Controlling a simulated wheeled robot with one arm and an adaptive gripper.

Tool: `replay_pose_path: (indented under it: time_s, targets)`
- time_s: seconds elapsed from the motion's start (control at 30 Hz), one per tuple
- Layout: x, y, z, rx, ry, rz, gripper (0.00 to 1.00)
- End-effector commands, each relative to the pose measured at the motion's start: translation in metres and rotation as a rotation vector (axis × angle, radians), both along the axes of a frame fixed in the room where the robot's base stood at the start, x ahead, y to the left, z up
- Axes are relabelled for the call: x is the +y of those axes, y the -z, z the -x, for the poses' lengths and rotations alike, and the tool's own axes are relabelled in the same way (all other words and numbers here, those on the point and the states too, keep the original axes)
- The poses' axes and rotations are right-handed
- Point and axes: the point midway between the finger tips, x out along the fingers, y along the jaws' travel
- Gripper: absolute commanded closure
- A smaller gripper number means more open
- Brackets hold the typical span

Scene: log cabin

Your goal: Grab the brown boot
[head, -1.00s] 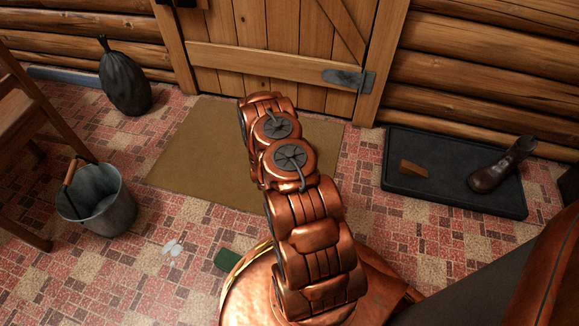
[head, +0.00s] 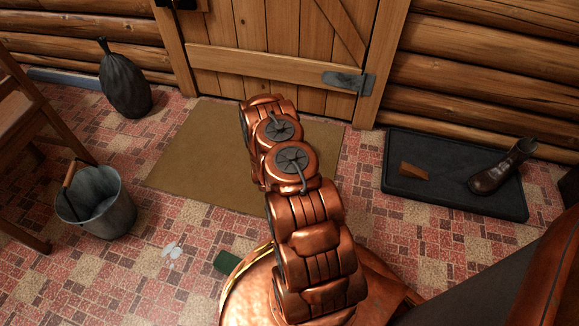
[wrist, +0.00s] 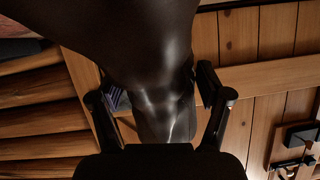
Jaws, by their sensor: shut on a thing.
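In the wrist view a dark brown, glossy boot-like thing (wrist: 130,40) fills the top and middle and narrows down between my fingers. My gripper (wrist: 160,108) is shut on it, with one finger on each side. Its far end is out of the picture. In the head view my arm hides the gripper and what it holds. A brown boot (head: 492,178) stands upright on the dark tray (head: 450,201) at the right, apart from my arm.
A wooden block (head: 413,171) lies on the tray. A tan mat (head: 200,165) lies before the plank door (head: 275,70). A metal bucket (head: 100,210), a dark tied sack (head: 125,85) and wooden furniture (head: 20,125) stand left. Small white (head: 172,250) and green (head: 226,261) things lie near my base.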

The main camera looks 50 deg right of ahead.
Motion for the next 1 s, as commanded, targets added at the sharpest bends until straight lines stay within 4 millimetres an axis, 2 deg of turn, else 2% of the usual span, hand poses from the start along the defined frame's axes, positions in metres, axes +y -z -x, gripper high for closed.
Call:
replay_pose_path:
  time_s: [0.03,0.27,0.57,0.87,1.0]
  targets:
    - [0.000,0.000,0.000,0.000,-0.001,0.000,0.71]
    - [0.000,0.000,-0.001,-0.001,-0.001,0.001,0.93]
    - [0.000,-0.004,-0.001,-0.002,-0.001,0.000,0.93]
    - [-0.001,-0.041,-0.001,-0.002,0.000,0.001,0.93]
    - [0.005,-0.039,0.026,0.006,0.003,-0.004,0.93]
